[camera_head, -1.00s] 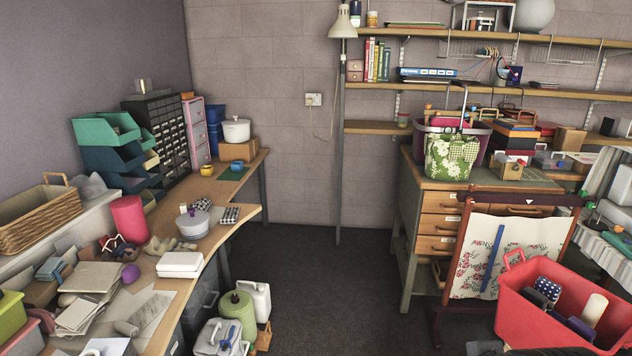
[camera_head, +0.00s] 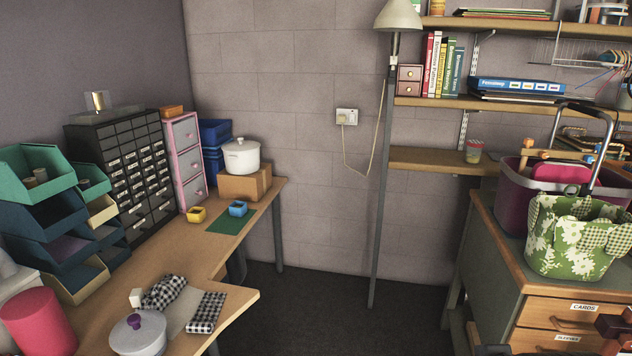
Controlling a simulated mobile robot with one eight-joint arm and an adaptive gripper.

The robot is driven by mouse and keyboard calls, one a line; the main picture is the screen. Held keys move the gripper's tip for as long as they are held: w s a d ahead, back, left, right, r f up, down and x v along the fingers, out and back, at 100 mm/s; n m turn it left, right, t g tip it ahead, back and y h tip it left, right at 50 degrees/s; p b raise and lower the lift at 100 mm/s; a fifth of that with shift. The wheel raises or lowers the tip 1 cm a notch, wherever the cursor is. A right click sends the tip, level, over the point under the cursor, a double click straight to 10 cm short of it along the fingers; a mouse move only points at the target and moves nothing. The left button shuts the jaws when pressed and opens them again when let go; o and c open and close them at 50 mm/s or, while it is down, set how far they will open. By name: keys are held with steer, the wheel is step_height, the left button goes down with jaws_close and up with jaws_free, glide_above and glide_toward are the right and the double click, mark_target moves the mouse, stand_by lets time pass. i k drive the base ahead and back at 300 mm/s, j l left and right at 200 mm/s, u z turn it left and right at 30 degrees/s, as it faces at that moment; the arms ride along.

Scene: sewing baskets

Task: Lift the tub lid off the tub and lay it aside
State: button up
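Two round lidded vessels show, and I cannot tell for certain which one the task calls the tub. A white pot (camera_head: 241,160) with side handles stands on a cardboard box at the far end of the left bench. Its white lid (camera_head: 240,145) appears to sit on top. A grey round vessel (camera_head: 138,341) stands at the near front of the same bench, cut by the bottom edge. Its pale grey lid (camera_head: 120,331) has a purple knob and appears closed. My gripper is not recognisable in this view.
A black drawer cabinet (camera_head: 125,175) and pink drawers (camera_head: 184,160) stand behind. A lamp pole (camera_head: 381,200) rises right of the open floor (camera_head: 320,310).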

mark_target(240, 145)
steer(key=i+u, duration=0.15)
steer(key=i, duration=0.4)
steer(key=i+l+u, duration=0.15)
steer(key=i, duration=0.4)
steer(key=i+l+u, duration=0.15)
steer(key=i, duration=0.4)
steer(key=i+l+u, duration=0.1)
steer(key=i, duration=0.45)
steer(key=l, duration=0.1)
